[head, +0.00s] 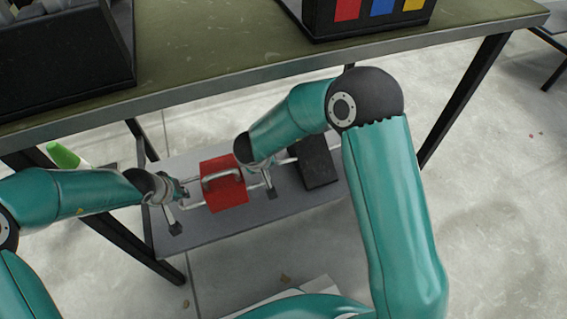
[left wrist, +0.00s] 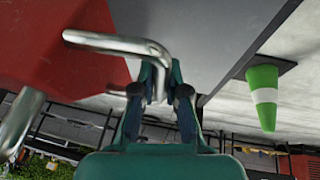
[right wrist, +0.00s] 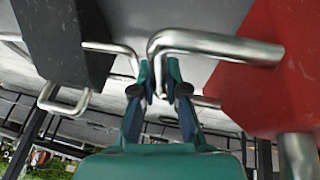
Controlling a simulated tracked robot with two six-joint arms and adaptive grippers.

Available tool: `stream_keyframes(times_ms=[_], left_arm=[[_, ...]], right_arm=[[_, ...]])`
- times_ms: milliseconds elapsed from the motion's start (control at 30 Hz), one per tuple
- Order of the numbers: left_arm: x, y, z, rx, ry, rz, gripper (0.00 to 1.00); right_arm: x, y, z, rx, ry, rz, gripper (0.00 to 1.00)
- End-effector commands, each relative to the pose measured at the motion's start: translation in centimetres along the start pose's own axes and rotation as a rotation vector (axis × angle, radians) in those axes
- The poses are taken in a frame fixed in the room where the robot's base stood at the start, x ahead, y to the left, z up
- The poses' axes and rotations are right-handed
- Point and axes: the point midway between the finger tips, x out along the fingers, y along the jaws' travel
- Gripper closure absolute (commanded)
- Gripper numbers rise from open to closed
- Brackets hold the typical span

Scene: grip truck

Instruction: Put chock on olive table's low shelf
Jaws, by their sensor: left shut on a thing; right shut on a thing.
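The chock appears to be the red block (head: 222,190) with a metal handle on top and bent metal bars at its sides. My left gripper (head: 182,190) is shut on its left bar; the red block shows at the upper left of the left wrist view (left wrist: 50,60). My right gripper (head: 250,170) is shut on its right bar; the red block fills the right of the right wrist view (right wrist: 270,80). The block is over the grey low shelf (head: 290,205) of the olive table (head: 225,50). I cannot tell whether its underside touches the shelf.
A black block with metal bars (head: 316,163) is on the shelf's right part, close to my right gripper. A green and white cone (head: 64,155) is beyond the shelf at left. Dark bins (head: 65,60) stand on the tabletop. Table legs (head: 465,100) flank the shelf.

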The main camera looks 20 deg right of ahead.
Motion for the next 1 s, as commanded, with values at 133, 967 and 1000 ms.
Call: stream_keyframes(times_ms=[133,967,1000], left_arm=[[0.0,0.1,-0.1,0.001,0.003,0.003,1.0],[2.7,-0.5,1.1,0.002,0.003,0.004,1.0],[2.9,-0.6,1.2,0.002,0.003,0.004,1.0]], right_arm=[[-0.1,-0.2,-0.1,-0.002,0.002,-0.003,1.0],[2.6,-0.9,1.1,-0.001,0.002,-0.003,1.0],[2.9,-1.0,1.1,-0.001,0.002,-0.003,1.0]])
